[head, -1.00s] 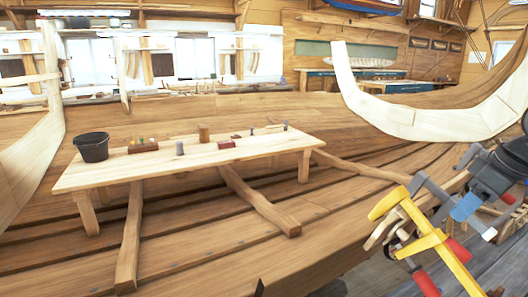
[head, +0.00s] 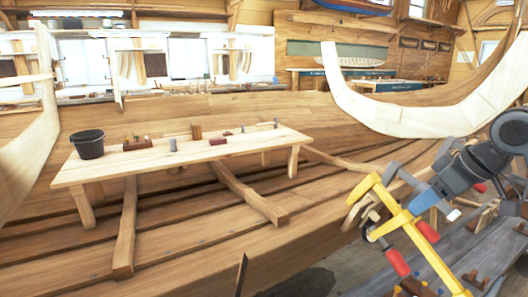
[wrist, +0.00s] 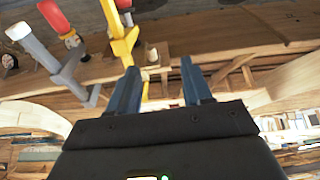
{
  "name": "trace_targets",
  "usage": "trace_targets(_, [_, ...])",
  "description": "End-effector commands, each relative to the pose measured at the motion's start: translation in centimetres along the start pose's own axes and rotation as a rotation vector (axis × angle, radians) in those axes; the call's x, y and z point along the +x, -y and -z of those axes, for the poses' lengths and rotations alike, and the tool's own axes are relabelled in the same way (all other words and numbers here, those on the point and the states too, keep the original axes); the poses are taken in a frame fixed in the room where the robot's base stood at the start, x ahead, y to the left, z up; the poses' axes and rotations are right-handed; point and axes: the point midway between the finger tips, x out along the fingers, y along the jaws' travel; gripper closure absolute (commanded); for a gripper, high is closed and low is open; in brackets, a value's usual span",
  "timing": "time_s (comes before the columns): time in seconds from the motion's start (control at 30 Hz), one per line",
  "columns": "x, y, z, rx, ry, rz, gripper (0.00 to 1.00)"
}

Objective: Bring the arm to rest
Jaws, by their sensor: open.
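My gripper (head: 418,203) is at the right in the head view, at the end of my dark arm. Its blue fingers show in the wrist view (wrist: 160,82), spread apart with nothing held between them. A yellow clamp (head: 404,217) with red handles stands by the fingers in the head view. In the wrist view the yellow clamp (wrist: 122,42) is beyond the fingertips; whether it touches them I cannot tell. A grey clamp (wrist: 68,72) with a red handle is left of the fingers.
A plank bench (head: 225,156) stands on the hull planking at the left. A black bucket (head: 87,144) and several small items are on it. A pale curved frame (head: 385,108) rises behind. A grey surface (head: 455,252) with wooden pieces lies at lower right.

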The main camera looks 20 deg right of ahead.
Motion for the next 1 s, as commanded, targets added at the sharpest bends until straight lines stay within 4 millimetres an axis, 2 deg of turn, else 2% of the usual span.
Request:
trace_targets(0.27, [2.9, 5.3, 4.3, 0.021, -0.204, 0.085, 0.51])
trace_targets(0.43, [4.8, 10.7, 7.6, 0.075, -0.397, 0.165, 0.51])
trace_targets(0.6, [6.2, 15.8, 9.7, 0.168, -0.582, 0.232, 0.51])
trace_targets(0.8, [7.5, 20.8, 9.6, 0.305, -0.743, 0.276, 0.51])
trace_targets(1.0, [8.8, 25.0, 7.0, 0.449, -0.843, 0.275, 0.51])
